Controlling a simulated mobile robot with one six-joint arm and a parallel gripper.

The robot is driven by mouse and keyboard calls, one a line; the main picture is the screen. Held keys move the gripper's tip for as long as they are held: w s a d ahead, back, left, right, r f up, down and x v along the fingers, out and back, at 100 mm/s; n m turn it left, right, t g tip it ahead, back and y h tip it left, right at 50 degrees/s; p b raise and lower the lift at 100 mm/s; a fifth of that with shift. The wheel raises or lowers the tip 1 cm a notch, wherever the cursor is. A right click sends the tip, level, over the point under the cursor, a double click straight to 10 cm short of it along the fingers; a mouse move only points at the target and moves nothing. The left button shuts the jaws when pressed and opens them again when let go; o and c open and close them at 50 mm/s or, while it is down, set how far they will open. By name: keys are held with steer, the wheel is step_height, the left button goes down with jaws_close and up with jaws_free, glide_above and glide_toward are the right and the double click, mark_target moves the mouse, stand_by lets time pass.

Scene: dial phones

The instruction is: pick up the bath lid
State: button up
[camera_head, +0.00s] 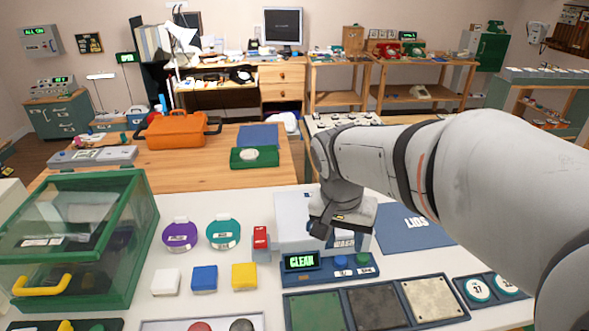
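A pale box-like bath (290,228) stands on the white worktop, behind a blue panel (300,270) whose green display reads "CLEAN". Part of a word like "WASH" shows on its front. Its top looks pale and flat at the left, but I cannot make out the lid's edges or handle. My arm reaches in from the right, and my gripper (325,222) points down over the bath's right part, hiding much of it. The dark fingertips are small here; I cannot tell whether they are open, shut or touching the lid.
A blue mat (418,236) marked "LIDS" lies bare right of the bath, partly behind my arm. A green glass-topped case (140,262) stands left. White, blue and yellow blocks (204,278) sit in front-left. Three textured pads (376,305) lie in front.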

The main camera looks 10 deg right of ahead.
steer(key=w+a+f+m+g+h, duration=0.1)
steer(key=w+a+m+h, duration=0.1)
steer(key=w+m, duration=0.5)
steer(key=w+a+f+m+h, duration=0.1)
steer(key=w+a+m+h, duration=0.15)
steer(key=w+m, duration=0.45)
steer(key=d+f, duration=0.1)
steer(key=f, duration=0.1)
steer(key=d+f+n, duration=0.1)
steer(key=f, duration=0.1)
steer(key=w+d+f+n, duration=0.1)
steer(key=d+f, duration=0.1)
steer(key=shift+f, duration=0.2)
jaws_close()
